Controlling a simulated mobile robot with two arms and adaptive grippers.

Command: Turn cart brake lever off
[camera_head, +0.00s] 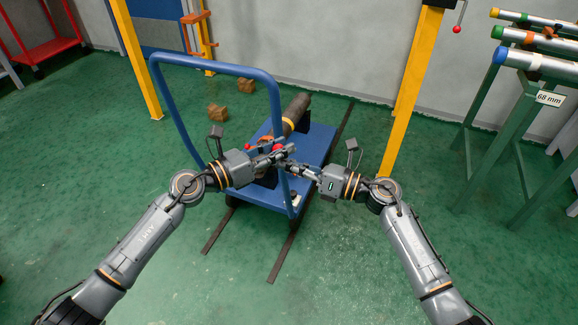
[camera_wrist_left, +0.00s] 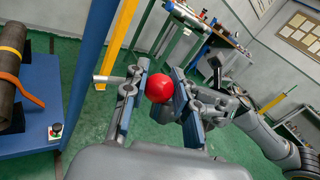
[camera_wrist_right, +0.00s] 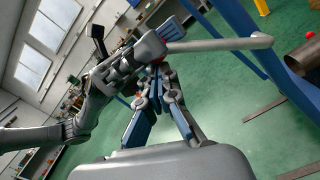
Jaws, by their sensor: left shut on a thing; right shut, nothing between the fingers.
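The cart (camera_head: 318,143) is a blue flat platform with a tall blue tube handle (camera_head: 205,62). My left gripper (camera_head: 277,152) is shut on the red ball knob (camera_wrist_left: 160,88), which shows between its fingers in the left wrist view. A grey rod, the brake lever (camera_wrist_right: 225,44), runs from my left gripper toward the blue handle post in the right wrist view. My right gripper (camera_head: 298,168) is shut and empty, close beside the left one; its fingertips (camera_wrist_right: 157,72) meet in the right wrist view. The fingers partly hide the knob in the head view.
A dark pipe (camera_head: 296,110) with an orange strap lies on the cart. Dark floor rails (camera_head: 283,250) run beneath. Yellow posts (camera_head: 411,85) and a green pipe rack (camera_head: 490,150) stand around. Front floor is clear.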

